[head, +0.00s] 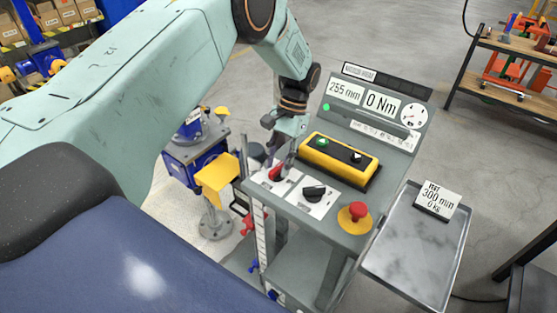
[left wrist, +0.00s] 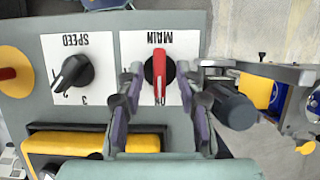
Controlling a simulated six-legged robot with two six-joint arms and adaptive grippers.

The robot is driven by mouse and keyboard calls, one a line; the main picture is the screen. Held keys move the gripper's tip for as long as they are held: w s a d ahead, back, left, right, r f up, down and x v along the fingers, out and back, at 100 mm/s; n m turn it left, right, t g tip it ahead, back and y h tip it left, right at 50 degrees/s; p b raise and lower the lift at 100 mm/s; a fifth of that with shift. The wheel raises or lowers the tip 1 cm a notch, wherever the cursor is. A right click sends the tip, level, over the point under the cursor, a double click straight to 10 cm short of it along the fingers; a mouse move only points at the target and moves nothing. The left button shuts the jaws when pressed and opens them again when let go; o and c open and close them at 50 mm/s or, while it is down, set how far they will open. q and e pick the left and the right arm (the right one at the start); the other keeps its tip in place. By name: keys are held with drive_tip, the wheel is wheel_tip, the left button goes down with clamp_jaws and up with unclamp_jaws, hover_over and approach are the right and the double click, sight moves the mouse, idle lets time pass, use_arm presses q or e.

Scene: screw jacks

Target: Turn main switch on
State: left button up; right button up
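The main switch is a red handle on a black round base, on a white plate marked MAIN; in the left wrist view the switch (left wrist: 159,70) appears upside down, its handle lying along the picture's vertical. In the head view the switch (head: 275,173) sits at the left of the grey control panel, partly hidden by my gripper. My left gripper (head: 285,160) is over it. In the left wrist view the gripper (left wrist: 158,85) is open, with one finger on each side of the red handle and visible gaps between. The ON lettering is partly hidden. My right gripper is not in view.
Beside the switch are the black speed knob (head: 314,192), a yellow button box (head: 339,160) and a red emergency stop (head: 357,212). A display (head: 375,105) reads 255 mm and 0 Nm, with a green light. A metal tray (head: 415,250) stands at right, a yellow-topped jack (head: 215,180) at left.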

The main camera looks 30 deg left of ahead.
use_arm(q)
drive_tip(key=v, duration=1.2)
idle(0.4)
